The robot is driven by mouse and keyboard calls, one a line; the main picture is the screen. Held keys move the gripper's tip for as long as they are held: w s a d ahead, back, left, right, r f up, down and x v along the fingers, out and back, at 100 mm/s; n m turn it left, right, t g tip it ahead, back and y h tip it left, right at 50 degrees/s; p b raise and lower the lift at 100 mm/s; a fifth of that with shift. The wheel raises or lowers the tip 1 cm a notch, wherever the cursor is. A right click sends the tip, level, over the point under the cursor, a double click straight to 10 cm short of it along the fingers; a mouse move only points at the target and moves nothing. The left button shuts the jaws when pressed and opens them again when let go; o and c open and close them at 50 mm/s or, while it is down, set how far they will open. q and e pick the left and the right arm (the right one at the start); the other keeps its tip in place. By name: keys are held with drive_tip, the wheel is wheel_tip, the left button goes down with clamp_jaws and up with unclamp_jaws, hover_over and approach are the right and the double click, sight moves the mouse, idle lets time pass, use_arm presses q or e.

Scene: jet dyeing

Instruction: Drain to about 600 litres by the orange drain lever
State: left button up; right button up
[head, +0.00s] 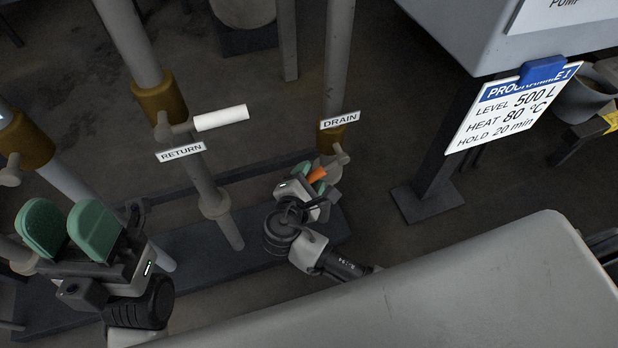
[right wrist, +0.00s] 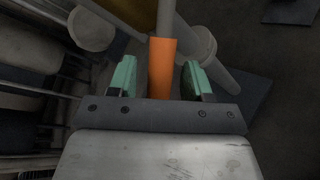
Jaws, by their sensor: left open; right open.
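The orange drain lever (head: 317,175) sticks out from the brass drain valve (head: 331,137) under the DRAIN sign (head: 340,120). In the right wrist view the lever (right wrist: 162,68) lies between my right gripper's two green fingers, with gaps on both sides. My right gripper (head: 311,177) is open around the lever. It partly hides the lever in the head view. My left gripper (head: 68,230) is open and empty at the lower left, well away from the lever. No level reading shows in these frames.
A white lever (head: 221,118) juts from the RETURN pipe, above the RETURN sign (head: 181,151). A programme card (head: 513,108) reads level 500 L, heat 80 °C, hold 20 min. A grey post (head: 432,165) stands to the right. Several pipes stand at the left.

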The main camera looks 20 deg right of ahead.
clamp_jaws()
idle(0.3)
